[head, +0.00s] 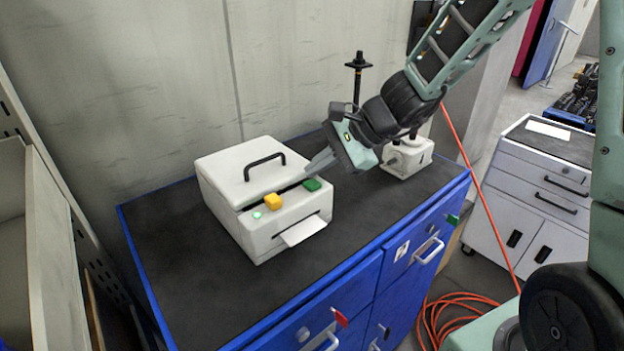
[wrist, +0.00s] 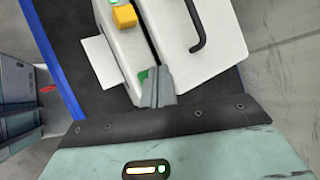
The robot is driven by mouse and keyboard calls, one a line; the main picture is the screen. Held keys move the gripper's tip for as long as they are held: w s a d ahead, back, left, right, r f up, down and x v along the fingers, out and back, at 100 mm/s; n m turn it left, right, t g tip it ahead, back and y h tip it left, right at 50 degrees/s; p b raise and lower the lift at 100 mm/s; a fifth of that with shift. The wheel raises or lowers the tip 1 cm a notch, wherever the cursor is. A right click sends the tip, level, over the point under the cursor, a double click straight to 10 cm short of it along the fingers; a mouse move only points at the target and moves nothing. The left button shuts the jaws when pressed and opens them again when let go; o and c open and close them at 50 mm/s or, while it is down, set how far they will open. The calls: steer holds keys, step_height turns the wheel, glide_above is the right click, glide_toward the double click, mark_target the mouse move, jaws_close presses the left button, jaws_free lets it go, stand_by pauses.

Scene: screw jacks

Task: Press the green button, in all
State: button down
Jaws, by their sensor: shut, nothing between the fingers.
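A white box-shaped machine (head: 240,185) with a black handle on its lid stands on the dark top of a blue cabinet. The green button (head: 312,185) is on its front edge, to the right of a yellow button (head: 273,202). My gripper (head: 308,171) is shut and empty, its fingertips just behind and above the green button. In the wrist view the shut fingers (wrist: 157,80) partly cover the green button (wrist: 143,76), and the yellow button (wrist: 124,16) is clear of them. Whether the fingertips touch the green button cannot be told.
A small round green light (head: 257,215) sits left of the yellow button. A paper sheet (head: 304,230) sticks out of the front slot. A white screw jack (head: 408,157) stands right of the machine, close to my arm. The cabinet top (head: 165,240) is bare at left and front.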

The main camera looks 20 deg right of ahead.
mark_target(318, 183)
step_height(318, 183, up, 5)
steer(key=p, duration=0.4)
steer(key=shift+r, duration=0.1)
stand_by(0.3)
stand_by(0.6)
steer(key=s+a+f+n+g+h+b, duration=0.1)
steer(key=s+a+f+n+h+b, duration=0.1)
steer(key=s+n, duration=0.5)
steer(key=s+a+f+n+g+h+b, duration=0.2)
steer(key=s+a+f+n+h+b, duration=0.1)
steer(key=s+n, duration=0.5)
steer(key=s+a+f+n+g+h+b, duration=0.1)
steer(key=s+a+f+n+h+b, duration=0.1)
steer(key=s+n, duration=0.5)
steer(key=s+f, duration=0.1)
steer(key=s, duration=0.3)
steer(key=shift+s+a+f+n+g+b, duration=0.15)
steer(key=shift+a+f+n+g+b, duration=0.05)
steer(key=shift+f+n+g+b, duration=0.1)
